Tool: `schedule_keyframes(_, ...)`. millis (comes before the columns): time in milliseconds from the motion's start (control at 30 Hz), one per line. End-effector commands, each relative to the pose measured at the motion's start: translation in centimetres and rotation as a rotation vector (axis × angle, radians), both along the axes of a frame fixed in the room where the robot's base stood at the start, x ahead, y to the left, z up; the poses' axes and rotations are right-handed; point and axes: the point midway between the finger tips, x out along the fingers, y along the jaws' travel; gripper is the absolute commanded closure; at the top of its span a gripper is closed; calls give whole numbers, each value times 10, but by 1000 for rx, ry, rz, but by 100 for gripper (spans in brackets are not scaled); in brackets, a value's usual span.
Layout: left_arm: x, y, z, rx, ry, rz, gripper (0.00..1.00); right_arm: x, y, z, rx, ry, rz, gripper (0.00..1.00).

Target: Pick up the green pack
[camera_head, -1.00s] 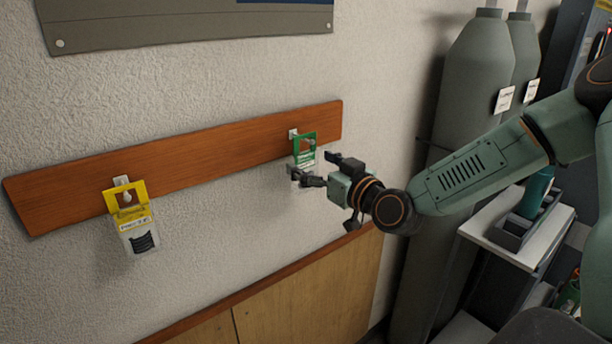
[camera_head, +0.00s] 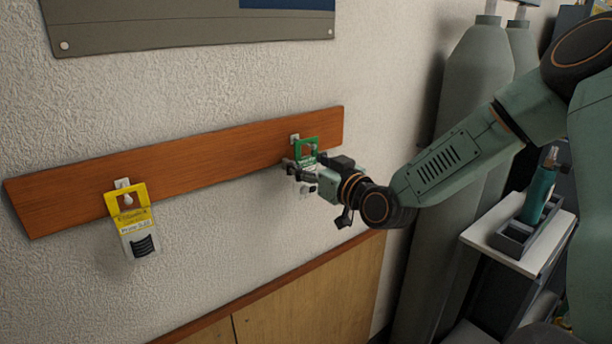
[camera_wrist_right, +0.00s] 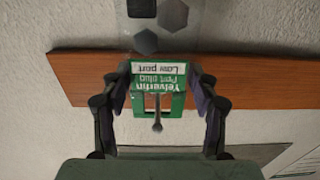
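The green pack (camera_head: 306,146) hangs from a small hook on a wooden rail on the wall, with its lower part partly hidden by my right gripper. In the right wrist view the green pack (camera_wrist_right: 160,86) appears upside down, with its label, a hole and the hook's peg visible. My right gripper (camera_head: 304,166) is at the pack. In the right wrist view my right gripper (camera_wrist_right: 159,82) has one finger on each side of the pack; it looks open, with narrow gaps beside the pack's edges. My left gripper is not in view.
A yellow pack (camera_head: 136,222) hangs farther left on the wooden rail (camera_head: 220,155). Tall grey-green cylinders (camera_head: 455,130) stand at the right. A shelf (camera_head: 548,248) holds a teal bottle (camera_head: 539,195). The wall between the packs is clear.

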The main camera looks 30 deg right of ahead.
Motion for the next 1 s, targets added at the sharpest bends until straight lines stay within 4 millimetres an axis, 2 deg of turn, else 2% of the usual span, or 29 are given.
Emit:
schedule_keyframes(33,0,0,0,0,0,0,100,0,0,0,0,0,0,47)
schedule_keyframes(400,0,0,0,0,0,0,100,0,0,-1,1,2,0,77)
schedule_keyframes(733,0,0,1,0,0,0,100,1,0,1,0,4,1,77)
schedule_keyframes(1000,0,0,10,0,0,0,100,7,0,17,-1,1,-1,77)
